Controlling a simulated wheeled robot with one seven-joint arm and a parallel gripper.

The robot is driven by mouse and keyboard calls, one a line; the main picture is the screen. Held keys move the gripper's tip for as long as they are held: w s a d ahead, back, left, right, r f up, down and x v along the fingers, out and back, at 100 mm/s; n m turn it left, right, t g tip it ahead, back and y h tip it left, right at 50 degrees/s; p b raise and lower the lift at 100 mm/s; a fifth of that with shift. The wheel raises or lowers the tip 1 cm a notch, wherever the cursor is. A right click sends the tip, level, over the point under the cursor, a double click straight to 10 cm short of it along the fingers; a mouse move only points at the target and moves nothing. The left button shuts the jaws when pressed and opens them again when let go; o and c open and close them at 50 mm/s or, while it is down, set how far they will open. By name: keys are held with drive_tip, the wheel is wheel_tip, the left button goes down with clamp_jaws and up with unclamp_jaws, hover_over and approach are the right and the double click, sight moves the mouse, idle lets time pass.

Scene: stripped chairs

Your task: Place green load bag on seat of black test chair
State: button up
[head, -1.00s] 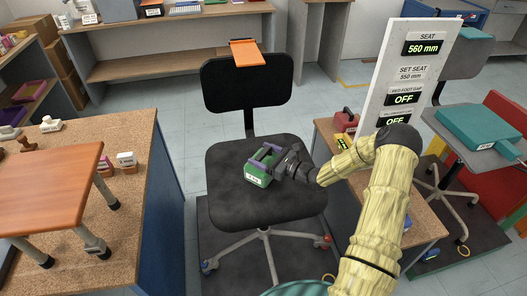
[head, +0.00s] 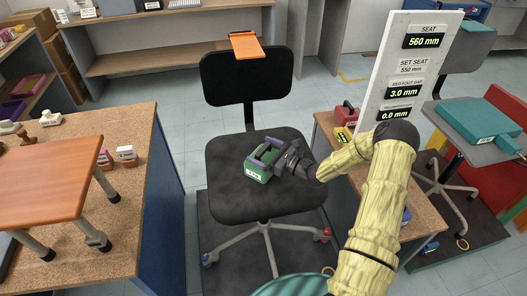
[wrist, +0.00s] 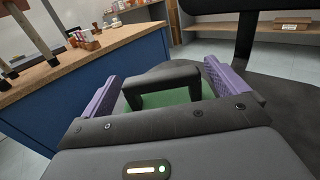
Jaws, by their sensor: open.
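The green load bag (head: 257,168) rests on the seat of the black test chair (head: 230,203), near the middle of the seat. It has a white label on its front and a dark handle on top. My gripper (head: 266,154) is at the top of the bag. In the wrist view the open purple fingers (wrist: 168,88) stand on either side of the bag's black handle (wrist: 162,78), with gaps visible beside it. Part of the green body (wrist: 170,98) shows below the handle; the rest is hidden by my gripper.
An orange clipboard-like piece (head: 246,46) sits on the backrest. A workbench (head: 135,200) stands at left, another chair (head: 470,120) at right.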

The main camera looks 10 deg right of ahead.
drive_tip(key=v, duration=1.2)
drive_tip(key=shift+p, duration=0.35)
drive_tip(key=shift+a+r, duration=0.1)
drive_tip(key=s+a+r+n+g+h, duration=0.3)
drive_tip(key=s+a+n+g, duration=0.8)
drive_tip(key=s+n+g, duration=0.2)
drive_tip(key=s+d+r+n+t+h, duration=0.2)
drive_tip(key=s+r+n+h, duration=0.6)
drive_tip(key=n, duration=0.6)
drive_tip(key=shift+d+r+t+h, duration=0.35)
drive_tip(key=shift+r+t+h, duration=0.05)
drive_tip(key=shift+r+h, duration=0.5)
